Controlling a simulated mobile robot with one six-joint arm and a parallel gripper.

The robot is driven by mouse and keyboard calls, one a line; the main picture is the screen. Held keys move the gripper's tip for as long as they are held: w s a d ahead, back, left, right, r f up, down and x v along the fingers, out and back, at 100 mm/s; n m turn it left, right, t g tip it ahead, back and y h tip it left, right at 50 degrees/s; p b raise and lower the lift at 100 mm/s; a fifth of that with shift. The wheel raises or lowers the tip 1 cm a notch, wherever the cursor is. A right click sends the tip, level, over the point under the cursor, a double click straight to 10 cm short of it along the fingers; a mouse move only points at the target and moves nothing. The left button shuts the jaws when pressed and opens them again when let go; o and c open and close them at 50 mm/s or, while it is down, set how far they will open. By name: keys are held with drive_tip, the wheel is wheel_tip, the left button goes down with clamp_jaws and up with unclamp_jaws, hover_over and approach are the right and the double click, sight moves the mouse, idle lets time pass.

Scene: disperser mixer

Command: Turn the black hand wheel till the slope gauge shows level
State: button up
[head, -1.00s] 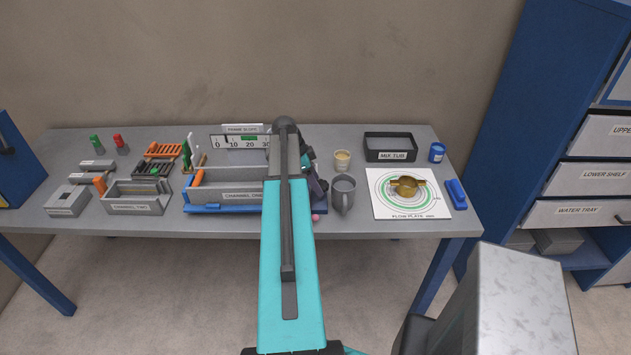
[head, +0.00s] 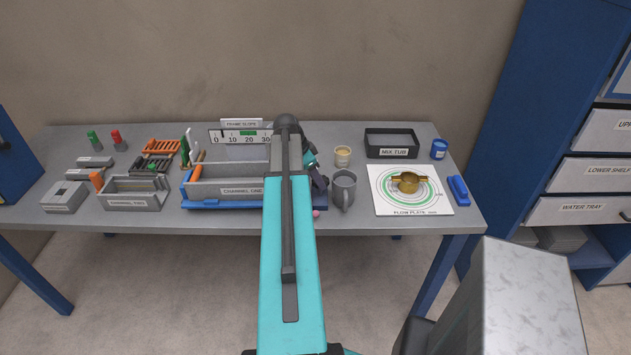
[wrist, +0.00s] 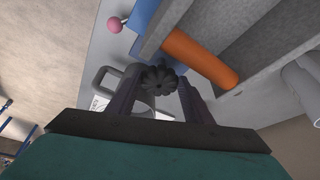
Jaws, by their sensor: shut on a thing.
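The black hand wheel (wrist: 159,79) shows in the wrist view between the two fingers of my gripper (wrist: 160,92), which is shut on it. The slope gauge (head: 241,136) stands behind the channel, with a scale from 0 to 30 and a green band near 20. A dark mark on it seems to lie between 0 and 10, left of the green band. The grey channel one (head: 225,190) sits on a blue frame (head: 225,205); my arm covers its right end.
A grey mug (head: 343,187) stands close right of my arm; it also shows behind the fingers in the wrist view. An orange cylinder (wrist: 200,57) and a pink ball (wrist: 114,25) are near the wheel. A brass piece (head: 408,182) sits on the flow plate (head: 385,204).

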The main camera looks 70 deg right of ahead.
drive_tip(key=n, duration=0.1)
drive_tip(key=n+b, duration=0.1)
drive_tip(key=n+t+h+b, duration=0.1)
drive_tip(key=shift+s+a+n, duration=0.25)
drive_tip(key=shift+s+n, duration=0.05)
drive_tip(key=shift+n, duration=0.1)
drive_tip(key=shift+s+n+t+b, duration=0.1)
drive_tip(key=shift+n+t+b, duration=0.45)
drive_tip(key=shift+n, duration=0.55)
drive_tip(key=shift+r, duration=0.1)
drive_tip(key=o, duration=1)
drive_tip(key=shift+o, duration=0.2)
drive_tip(key=shift+m, duration=0.4)
